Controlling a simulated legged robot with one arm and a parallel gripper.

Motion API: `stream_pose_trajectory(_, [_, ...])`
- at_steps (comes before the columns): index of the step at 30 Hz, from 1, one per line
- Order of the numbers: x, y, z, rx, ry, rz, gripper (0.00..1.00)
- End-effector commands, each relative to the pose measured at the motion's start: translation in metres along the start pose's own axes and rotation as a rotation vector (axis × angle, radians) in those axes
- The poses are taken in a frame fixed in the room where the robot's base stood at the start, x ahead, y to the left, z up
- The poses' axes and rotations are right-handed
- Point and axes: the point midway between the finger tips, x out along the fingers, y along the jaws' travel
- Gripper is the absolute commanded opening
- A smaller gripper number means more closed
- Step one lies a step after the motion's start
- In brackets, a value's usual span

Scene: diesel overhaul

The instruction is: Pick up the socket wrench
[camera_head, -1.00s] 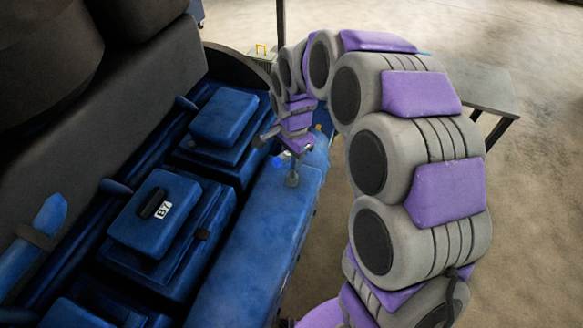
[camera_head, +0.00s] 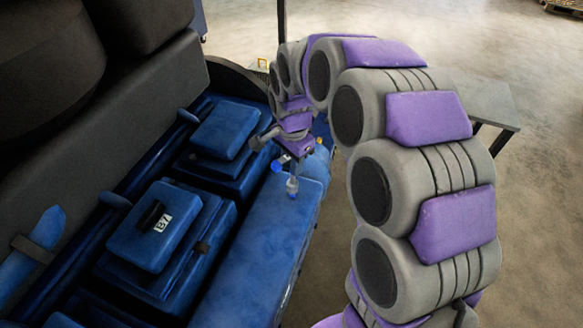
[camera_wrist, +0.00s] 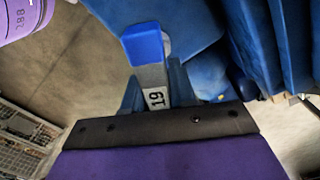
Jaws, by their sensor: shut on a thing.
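My gripper (camera_head: 296,152) is at the end of my curled purple and grey arm, over the far end of the blue engine ledge. It is shut on the socket wrench (camera_head: 292,187), which hangs below it with a grey end down. A blue part of the wrench (camera_head: 277,167) shows to its left.
The blue ledge (camera_head: 250,245) runs along the engine's right side. Blue covers, one labelled B7 (camera_head: 153,227), stand to its left. A grey table (camera_head: 485,105) is behind my arm at the right. Bare concrete floor (camera_head: 535,220) lies right of the arm.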

Motion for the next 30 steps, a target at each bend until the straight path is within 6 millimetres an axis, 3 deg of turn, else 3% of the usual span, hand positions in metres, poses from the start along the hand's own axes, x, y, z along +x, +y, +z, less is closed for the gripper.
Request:
stream_pose_trajectory(11, [-0.004, 0.03, 0.035, -0.002, 0.002, -0.002, 0.0])
stream_pose_trajectory(22, [-0.011, 0.08, 0.092, -0.002, 0.001, -0.001, 0.0])
stream_pose_trajectory(30, [-0.014, 0.099, 0.115, -0.001, 0.0, -0.002, 0.0])
